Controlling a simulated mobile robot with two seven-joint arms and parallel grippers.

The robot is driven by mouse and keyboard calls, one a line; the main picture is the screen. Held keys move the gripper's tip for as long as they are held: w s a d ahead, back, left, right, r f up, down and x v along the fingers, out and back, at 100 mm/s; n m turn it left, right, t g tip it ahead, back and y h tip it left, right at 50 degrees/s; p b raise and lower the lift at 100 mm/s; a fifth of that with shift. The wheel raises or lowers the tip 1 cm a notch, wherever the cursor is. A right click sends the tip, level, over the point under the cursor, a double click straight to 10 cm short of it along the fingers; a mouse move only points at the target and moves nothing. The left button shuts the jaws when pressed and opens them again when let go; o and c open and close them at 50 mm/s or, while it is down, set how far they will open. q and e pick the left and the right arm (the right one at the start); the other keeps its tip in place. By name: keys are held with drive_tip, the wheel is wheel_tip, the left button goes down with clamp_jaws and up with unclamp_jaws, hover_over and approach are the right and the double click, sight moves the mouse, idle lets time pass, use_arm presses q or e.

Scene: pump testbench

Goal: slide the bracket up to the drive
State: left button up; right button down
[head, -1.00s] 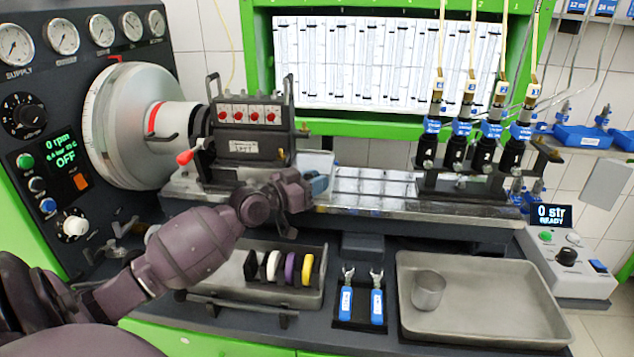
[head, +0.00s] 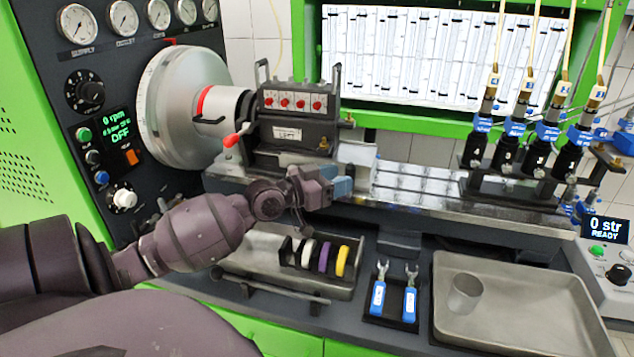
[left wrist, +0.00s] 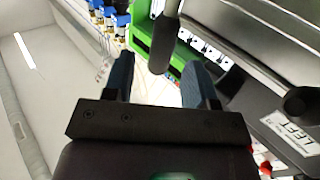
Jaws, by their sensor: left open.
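The bracket (head: 293,133) is a dark block with several red knobs on top, upright handles and a white label. It stands on the rail bed just right of the drive (head: 185,106), a large pale disc with a red-ringed hub. A red-tipped lever is at its left side. My left gripper (head: 338,187) has blue fingers and is in front of the bracket's lower right side. In the left wrist view the fingers (left wrist: 158,83) are apart, with a dark rounded bar showing between them; contact cannot be told. The label LEFT shows at right there. My right gripper is not in view.
The rail bed (head: 420,191) is clear right of the bracket up to several dark fittings with hoses.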

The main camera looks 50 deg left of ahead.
use_arm(q)
drive_tip(key=shift+v, duration=2.65)
